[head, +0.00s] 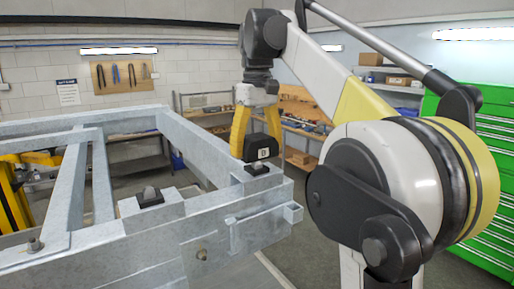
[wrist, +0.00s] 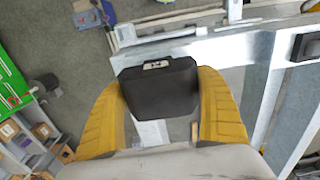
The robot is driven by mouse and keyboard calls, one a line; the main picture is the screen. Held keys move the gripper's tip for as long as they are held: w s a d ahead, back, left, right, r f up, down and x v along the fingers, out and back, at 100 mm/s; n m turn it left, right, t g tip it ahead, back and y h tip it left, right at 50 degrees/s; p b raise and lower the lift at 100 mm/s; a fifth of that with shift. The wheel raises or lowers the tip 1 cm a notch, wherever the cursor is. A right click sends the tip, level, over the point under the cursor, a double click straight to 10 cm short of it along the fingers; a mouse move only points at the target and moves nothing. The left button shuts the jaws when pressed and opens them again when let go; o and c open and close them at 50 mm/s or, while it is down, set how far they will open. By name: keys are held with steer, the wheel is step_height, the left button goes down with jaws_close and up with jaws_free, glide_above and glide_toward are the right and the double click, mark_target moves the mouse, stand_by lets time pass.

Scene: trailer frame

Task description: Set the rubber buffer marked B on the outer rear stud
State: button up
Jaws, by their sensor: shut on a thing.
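A black rubber buffer (head: 260,146) with a small white label is held between the yellow fingers of my gripper (head: 257,138). The label's letter is too small to read surely. In the wrist view the buffer (wrist: 160,92) sits between both fingers. Just below it in the head view is a stud on a dark pad (head: 258,170), at the near right corner of the grey trailer frame (head: 205,150). A small gap seems to show between them; I cannot tell if they touch. Another stud on a dark pad (head: 150,196) is bare, farther left on the frame.
A bolt (head: 34,244) stands on the frame at the left. Yellow equipment (head: 12,200) is behind it at the left edge. A workbench with shelves (head: 300,130) is behind my gripper, and a green drawer cabinet (head: 490,160) is at the right.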

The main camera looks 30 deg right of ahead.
mark_target(257, 136)
steer(key=shift+w+f, duration=0.1)
steer(key=shift+w, duration=0.05)
steer(key=shift+f, duration=0.15)
steer(key=shift+f+b, duration=0.95)
steer(key=shift+f, duration=0.3)
steer(key=o, duration=1.3)
steer(key=shift+r, duration=0.15)
steer(key=shift+r, duration=3.65)
